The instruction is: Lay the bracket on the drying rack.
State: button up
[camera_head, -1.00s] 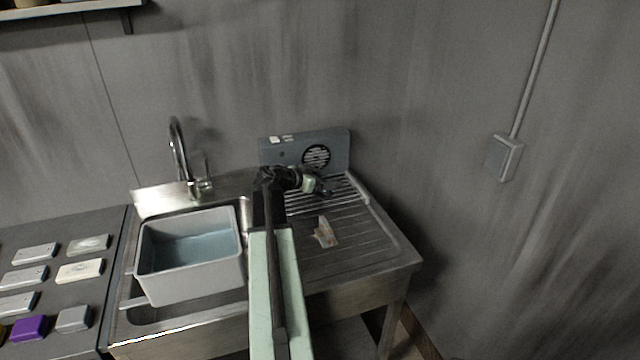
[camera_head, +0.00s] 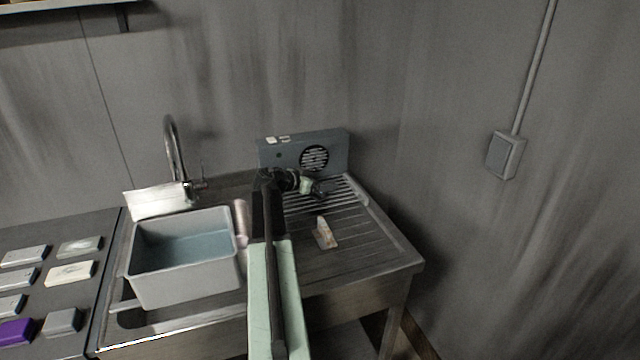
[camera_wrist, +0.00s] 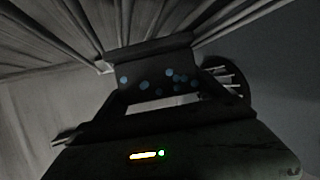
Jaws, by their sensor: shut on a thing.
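My gripper (camera_head: 318,190) is at the end of my outstretched arm, low over the slatted drying rack (camera_head: 345,193) at the back of the metal drainboard. In the wrist view it is shut on a dark plate with bluish spots, which looks like the bracket (camera_wrist: 155,75). The bracket lies across the jaws with the pale rack slats beyond it. In the head view the bracket is too small and dark to make out clearly. I cannot tell whether it touches the slats.
A grey panel with a round fan grille (camera_head: 313,158) stands right behind the rack. A small whitish-brown piece (camera_head: 326,233) sits on the drainboard in front. A grey tub of water (camera_head: 185,290) and a faucet (camera_head: 172,150) are left. Several blocks lie on the left counter.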

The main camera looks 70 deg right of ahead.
jog(key=o, duration=1.6)
jog(key=shift+f, duration=0.1)
jog(key=shift+o, duration=0.2)
jog(key=shift+r, duration=0.2)
jog(key=p+v, duration=0.5)
jog(key=v, duration=0.6)
jog(key=shift+w+a+r, duration=0.1)
jog(key=shift+a, duration=0.15)
jog(key=shift+w+a, duration=0.15)
jog(key=shift+a, duration=0.05)
